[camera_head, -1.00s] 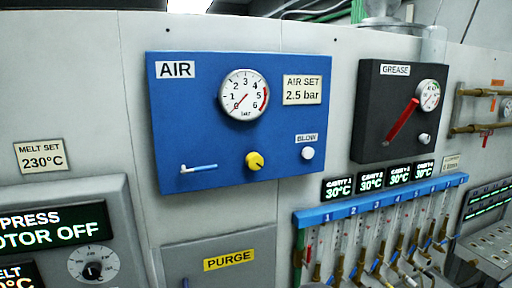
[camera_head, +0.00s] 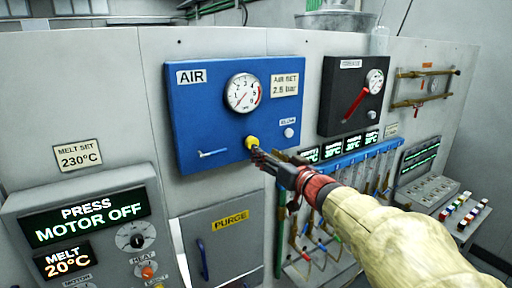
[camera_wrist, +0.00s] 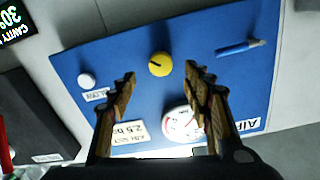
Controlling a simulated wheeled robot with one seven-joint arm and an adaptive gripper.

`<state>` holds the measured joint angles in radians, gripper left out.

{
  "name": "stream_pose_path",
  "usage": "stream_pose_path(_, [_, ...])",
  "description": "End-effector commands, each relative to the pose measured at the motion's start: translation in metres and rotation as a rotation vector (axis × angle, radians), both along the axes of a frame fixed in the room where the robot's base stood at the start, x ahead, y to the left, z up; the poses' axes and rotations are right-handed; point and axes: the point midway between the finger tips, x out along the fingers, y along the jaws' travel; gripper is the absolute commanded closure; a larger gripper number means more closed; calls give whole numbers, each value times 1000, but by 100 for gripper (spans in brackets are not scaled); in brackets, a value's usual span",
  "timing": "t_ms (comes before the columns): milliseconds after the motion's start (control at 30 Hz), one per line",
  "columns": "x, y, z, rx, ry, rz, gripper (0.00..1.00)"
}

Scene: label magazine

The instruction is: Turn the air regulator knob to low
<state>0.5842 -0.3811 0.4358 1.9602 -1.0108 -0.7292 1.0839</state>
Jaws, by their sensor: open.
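The yellow air regulator knob (camera_head: 251,142) sits low on the blue AIR panel (camera_head: 205,110). In the wrist view the knob (camera_wrist: 160,64) shows a dark pointer mark and lies beyond and between the two open fingers. My gripper (camera_head: 262,158) is just in front of and below the knob in the head view. In the wrist view my gripper (camera_wrist: 158,82) is open and empty; I cannot see it touching the knob. The round air gauge (camera_head: 243,93) is above the knob, its needle hard to read. A label beside it (camera_head: 285,85) reads AIR SET 2.5 bar.
A white BLOW button (camera_head: 289,132) is right of the knob, and a lever handle (camera_head: 212,153) is left of it. The black GREASE panel (camera_head: 340,115) with a red lever is further right. The PURGE cabinet (camera_head: 222,245) and press display (camera_head: 88,218) are below.

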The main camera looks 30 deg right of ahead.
Motion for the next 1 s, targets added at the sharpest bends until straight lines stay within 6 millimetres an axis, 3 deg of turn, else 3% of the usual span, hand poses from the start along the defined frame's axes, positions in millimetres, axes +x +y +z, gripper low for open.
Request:
stream_pose_path(167, [12,0,1,27,-1,1,50])
stream_pose_path(600, [71,1,0,24,1,-1,50])
stream_pose_path(1000, [78,1,1,24,-1,-3,52])
